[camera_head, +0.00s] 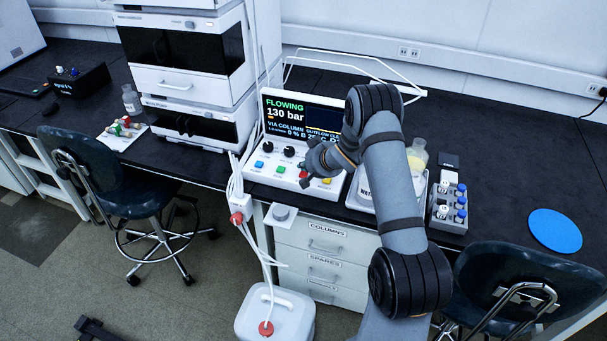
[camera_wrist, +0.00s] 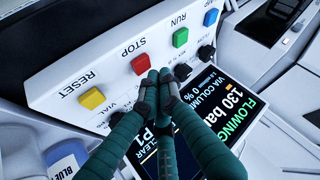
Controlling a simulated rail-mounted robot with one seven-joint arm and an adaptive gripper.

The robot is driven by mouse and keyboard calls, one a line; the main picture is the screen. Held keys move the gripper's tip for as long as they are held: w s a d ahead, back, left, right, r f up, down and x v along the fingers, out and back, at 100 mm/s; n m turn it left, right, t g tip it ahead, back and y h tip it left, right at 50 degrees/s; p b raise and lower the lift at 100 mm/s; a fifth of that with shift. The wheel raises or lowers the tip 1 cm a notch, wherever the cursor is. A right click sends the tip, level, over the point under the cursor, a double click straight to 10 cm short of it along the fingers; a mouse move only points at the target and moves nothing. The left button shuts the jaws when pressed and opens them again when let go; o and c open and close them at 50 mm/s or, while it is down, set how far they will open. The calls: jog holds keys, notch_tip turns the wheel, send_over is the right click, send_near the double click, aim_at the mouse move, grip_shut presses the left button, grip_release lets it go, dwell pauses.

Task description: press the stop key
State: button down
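The stop key is a red square button (camera_wrist: 141,64) under the label STOP, seen upside down in the wrist view. It sits on the white control panel between the yellow RESET key (camera_wrist: 92,98) and the green RUN key (camera_wrist: 180,37). My gripper (camera_wrist: 160,77) has its dark green fingers together, empty, with the tips just beside the red key; I cannot tell the height gap. In the head view, my gripper (camera_head: 307,171) is over the panel and hides most of the red key. The display (camera_head: 291,115) reads FLOWING, 130 bar.
A blue key (camera_wrist: 211,17) and black knobs (camera_wrist: 183,72) are close by on the panel. A tray with a bottle (camera_head: 417,159) and a vial rack (camera_head: 449,208) stand right of the panel. White instrument stacks (camera_head: 190,55) stand to its left.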

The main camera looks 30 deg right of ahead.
aim_at(305, 175)
jog(key=shift+f, duration=0.4)
jog(key=shift+f+b, duration=0.5)
jog(key=shift+b, duration=0.2)
dwell(0.4)
jog(key=shift+r, duration=0.1)
jog(key=shift+r+p, duration=0.8)
jog(key=shift+r, duration=0.15)
notch_tip(305, 175, up, 5)
jog(key=p, duration=0.4)
dwell(0.8)
